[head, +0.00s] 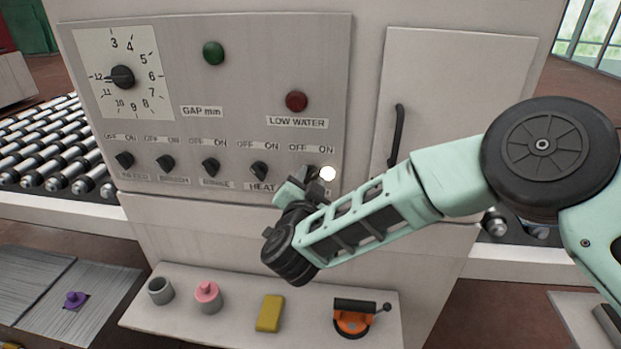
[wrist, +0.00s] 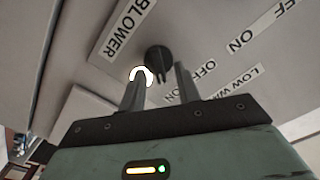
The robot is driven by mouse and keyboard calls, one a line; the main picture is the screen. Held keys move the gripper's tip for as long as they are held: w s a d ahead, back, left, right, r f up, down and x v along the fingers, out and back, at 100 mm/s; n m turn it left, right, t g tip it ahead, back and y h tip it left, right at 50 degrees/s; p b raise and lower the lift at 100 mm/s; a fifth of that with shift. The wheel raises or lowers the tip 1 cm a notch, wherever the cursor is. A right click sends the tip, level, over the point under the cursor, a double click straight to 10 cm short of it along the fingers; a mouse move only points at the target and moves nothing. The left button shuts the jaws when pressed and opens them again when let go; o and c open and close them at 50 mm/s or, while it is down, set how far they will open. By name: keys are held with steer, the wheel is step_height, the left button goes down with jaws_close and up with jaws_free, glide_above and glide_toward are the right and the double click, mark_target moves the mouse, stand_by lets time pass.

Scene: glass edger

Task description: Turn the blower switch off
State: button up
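The blower switch is a dark round knob (wrist: 158,58) on the grey panel, beside the BLOWER label (wrist: 124,28) in the wrist view. Its handle direction is hard to tell. My gripper (wrist: 161,74) is open, with its two fingers apart on either side of the knob in that view. I cannot tell whether they touch it. In the head view my gripper (head: 300,186) is at the panel's lower right, under the last OFF/ON marks, and hides the blower knob. A small white lamp (head: 328,173) glows beside it; it also shows by one fingertip in the wrist view (wrist: 141,72).
Several similar knobs stand to the left, the nearest being the HEAT knob (head: 259,170). A red LOW WATER lamp (head: 296,101) is above. A door handle (head: 397,135) is right of the panel. A shelf (head: 235,312) below holds small objects, including a yellow block (head: 269,313).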

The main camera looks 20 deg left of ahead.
jaws_close()
steer(key=shift+n, duration=0.4)
steer(key=n+b, duration=0.1)
steer(key=n, duration=0.1)
steer(key=shift+a+n, duration=0.15)
steer(key=shift+n, duration=0.25)
steer(key=n+b, duration=0.1)
steer(key=n, duration=0.2)
steer(key=shift+s+a+n, duration=0.1)
steer(key=shift+a+n, duration=0.05)
steer(key=shift+n, duration=0.15)
steer(key=n, duration=0.3)
steer(key=shift+a+n, duration=0.15)
steer(key=shift+n, duration=1.65)
